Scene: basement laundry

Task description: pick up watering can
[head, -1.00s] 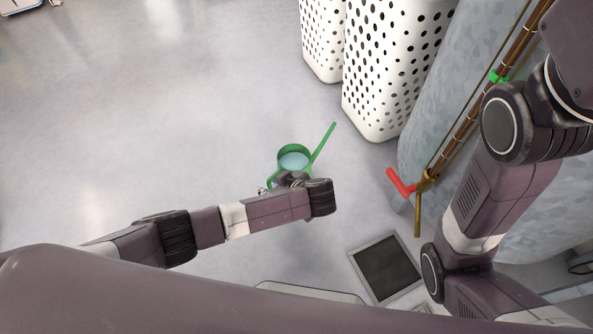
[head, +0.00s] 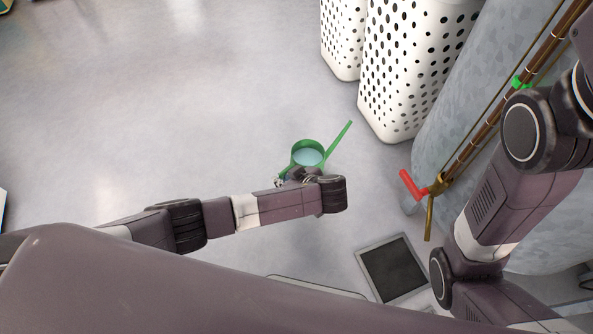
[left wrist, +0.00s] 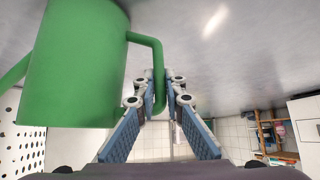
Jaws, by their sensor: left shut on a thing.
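The green watering can (head: 308,144) is near the middle of the head view, open at the top with pale blue inside. Its long thin spout points up and right. In the left wrist view the can's green body (left wrist: 75,65) fills the upper left, with its handle on the right. My left gripper (left wrist: 160,92) is shut on that handle, with a finger on each side. In the head view the left gripper (head: 284,180) is partly hidden by my wrist. I cannot tell if the can is clear of the floor. My right arm shows at the right, but its gripper does not.
White perforated baskets (head: 400,70) stand beyond the can to the right. A large grey metal tank (head: 445,110) with a pipe and a red-handled valve (head: 412,185) is at the right. A dark square floor panel (head: 394,268) lies below.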

